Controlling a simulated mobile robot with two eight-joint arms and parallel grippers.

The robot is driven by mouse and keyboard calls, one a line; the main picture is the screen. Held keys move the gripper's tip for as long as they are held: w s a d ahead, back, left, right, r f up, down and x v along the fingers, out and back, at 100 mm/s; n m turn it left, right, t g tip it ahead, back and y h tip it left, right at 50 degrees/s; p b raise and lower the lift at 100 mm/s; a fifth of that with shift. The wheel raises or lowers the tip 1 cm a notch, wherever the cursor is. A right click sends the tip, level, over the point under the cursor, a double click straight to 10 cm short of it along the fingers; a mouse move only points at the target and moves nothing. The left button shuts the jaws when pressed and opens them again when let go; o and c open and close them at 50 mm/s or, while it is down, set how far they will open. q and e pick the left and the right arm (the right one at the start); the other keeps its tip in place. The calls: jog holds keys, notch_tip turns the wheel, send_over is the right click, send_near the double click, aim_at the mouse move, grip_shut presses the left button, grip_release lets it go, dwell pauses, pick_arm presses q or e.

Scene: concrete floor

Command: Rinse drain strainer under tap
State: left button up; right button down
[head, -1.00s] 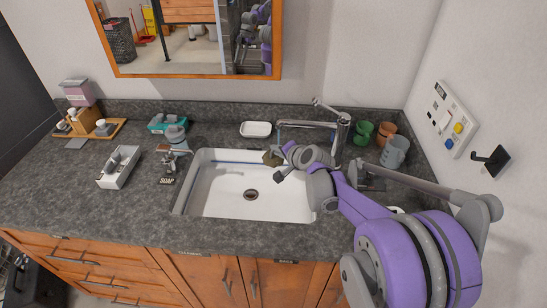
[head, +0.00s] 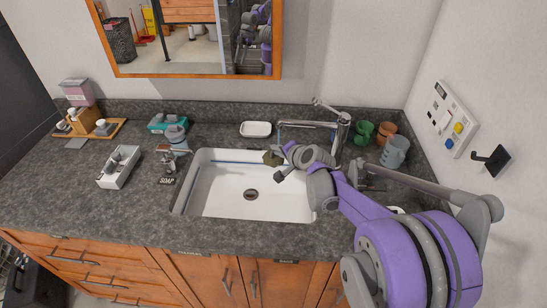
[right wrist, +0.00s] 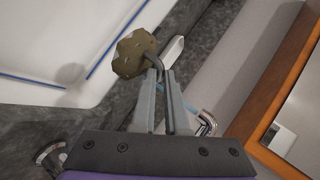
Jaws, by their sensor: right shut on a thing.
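The drain strainer (head: 271,158) is a small brownish disc at the back edge of the white sink (head: 225,202), below the tip of the tap spout. In the right wrist view the strainer (right wrist: 130,54) shows as a scalloped disc with a short bent grey stem. My right gripper (right wrist: 158,72) is shut on that stem, the disc beyond its fingertips. In the head view my right gripper (head: 283,153) is small and partly hidden by its wrist. My left gripper is not in view.
The dark drain hole (head: 251,194) lies open in the sink floor. A white soap dish (head: 256,129) sits behind the sink. Several cups, including a green cup (head: 363,132), stand right of the tap. A soap dispenser (head: 168,164) and white box (head: 119,168) are at the left.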

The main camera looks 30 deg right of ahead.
dwell(0.3)
jog(key=shift+s+d, duration=0.25)
jog(key=shift+d, duration=0.25)
jog(key=shift+a, duration=0.1)
jog(key=shift+w+a, duration=0.25)
jog(key=shift+a, duration=0.2)
jog(key=s+a, duration=0.3)
jog(key=s, duration=0.4)
jog(key=shift+s+a, duration=0.15)
jog(key=shift+a, duration=0.05)
dwell(0.4)
dwell(1.2)
